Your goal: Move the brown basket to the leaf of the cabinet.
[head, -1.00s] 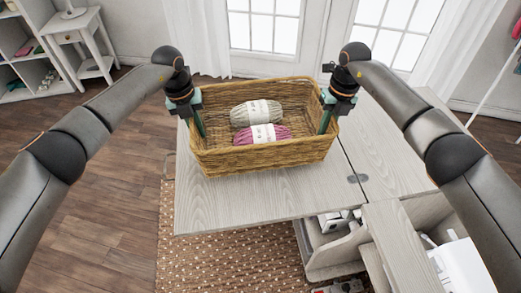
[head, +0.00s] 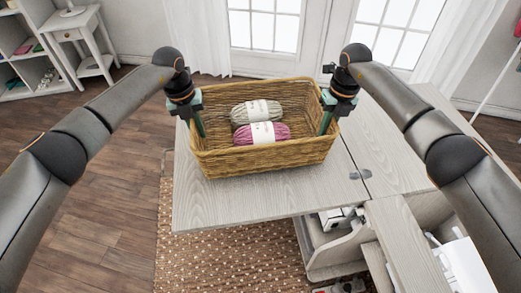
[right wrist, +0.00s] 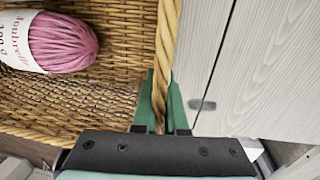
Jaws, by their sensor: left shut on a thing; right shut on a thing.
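The brown wicker basket (head: 262,158) is over the left leaf of the cabinet (head: 225,208), and I cannot tell whether its base touches the wood. It holds a grey yarn skein (head: 243,113) and a pink yarn skein (head: 250,135). My left gripper (head: 198,125) is shut on the basket's left rim. My right gripper (head: 327,120) is shut on its right rim. In the right wrist view the green fingers of that gripper (right wrist: 160,105) straddle the braided rim of the basket (right wrist: 168,40), with the pink skein (right wrist: 60,42) inside.
A metal hinge (head: 360,175) lies at the seam right of the basket. An open compartment with a white machine (head: 335,217) is below at the right. A patterned rug (head: 225,262) lies under the leaf. A small white side table (head: 78,33) stands far left.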

